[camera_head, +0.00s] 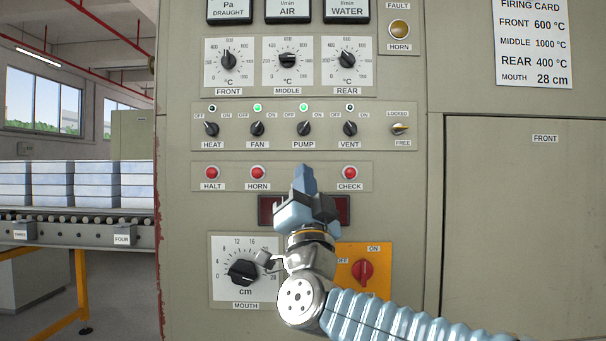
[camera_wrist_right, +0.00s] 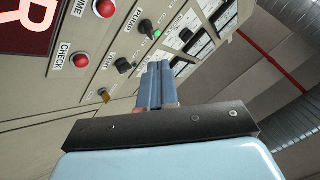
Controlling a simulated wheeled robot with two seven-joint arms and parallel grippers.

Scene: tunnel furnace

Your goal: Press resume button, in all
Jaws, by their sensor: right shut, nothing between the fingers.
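A row of red push buttons runs across the furnace panel. In the head view the halt button (camera_head: 212,173), horn button (camera_head: 257,173) and check button (camera_head: 349,173) show. The place between horn and check is hidden behind my right gripper (camera_head: 304,170). In the right wrist view a red button (camera_wrist_right: 105,8) has a label ending in "UME", partly cut off; the check button (camera_wrist_right: 80,61) is beside it. My right gripper (camera_wrist_right: 158,68) is shut and empty, fingers pointing up in the head view. Contact with the panel cannot be told. My left gripper is out of view.
Above the buttons are the heat, fan, pump (camera_head: 304,128) and vent switches. Below are a dark display (camera_head: 265,210) partly behind my gripper, the mouth dial (camera_head: 243,272) and a red rotary switch (camera_head: 363,272) on an orange plate. A roller conveyor (camera_head: 75,233) stands left.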

